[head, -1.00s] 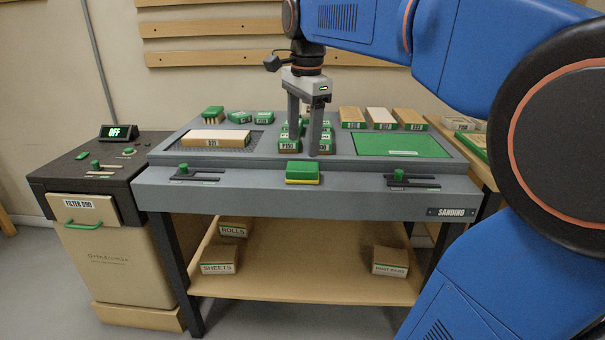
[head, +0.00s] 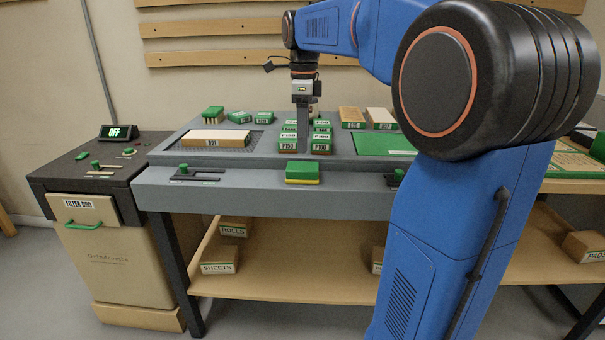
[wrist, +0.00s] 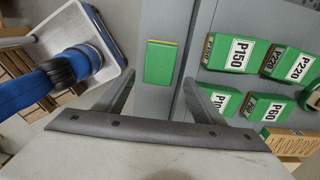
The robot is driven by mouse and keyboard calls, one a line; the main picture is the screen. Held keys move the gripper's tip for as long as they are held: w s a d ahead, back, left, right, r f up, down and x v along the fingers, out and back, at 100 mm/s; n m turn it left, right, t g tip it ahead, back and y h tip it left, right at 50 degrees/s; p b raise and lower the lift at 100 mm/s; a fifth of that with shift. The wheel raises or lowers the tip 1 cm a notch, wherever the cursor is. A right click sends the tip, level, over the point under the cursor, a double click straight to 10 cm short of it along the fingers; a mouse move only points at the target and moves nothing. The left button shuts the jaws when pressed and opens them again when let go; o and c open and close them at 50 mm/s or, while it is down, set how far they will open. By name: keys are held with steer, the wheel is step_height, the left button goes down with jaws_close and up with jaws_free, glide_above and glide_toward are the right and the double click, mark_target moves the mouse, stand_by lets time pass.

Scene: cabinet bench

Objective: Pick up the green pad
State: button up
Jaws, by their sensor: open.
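The green pad (head: 303,168) is a green block with a yellow underside. It lies on the front ledge of the grey sanding bench, near the middle. In the wrist view the green pad (wrist: 160,64) appears ahead, roughly between the lines of the two fingers. My gripper (head: 303,150) is behind the pad in the head view, above the bench among the grit blocks, with its fingers seen edge-on. In the wrist view my gripper (wrist: 160,82) is open, with its fingers apart and nothing between them.
Grit blocks such as P150 (head: 287,147) and P100 (head: 321,148) stand close to my gripper. A wooden block (head: 212,138) lies on the mesh at left. A slider (head: 184,169) is on the front ledge. My arm hides the bench's right part.

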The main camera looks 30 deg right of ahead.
mark_target(302, 166)
step_height(302, 166, down, 10)
steer(key=shift+a+r, duration=0.15)
stand_by(0.5)
steer(key=shift+c, duration=0.5)
steer(key=c, duration=0.8)
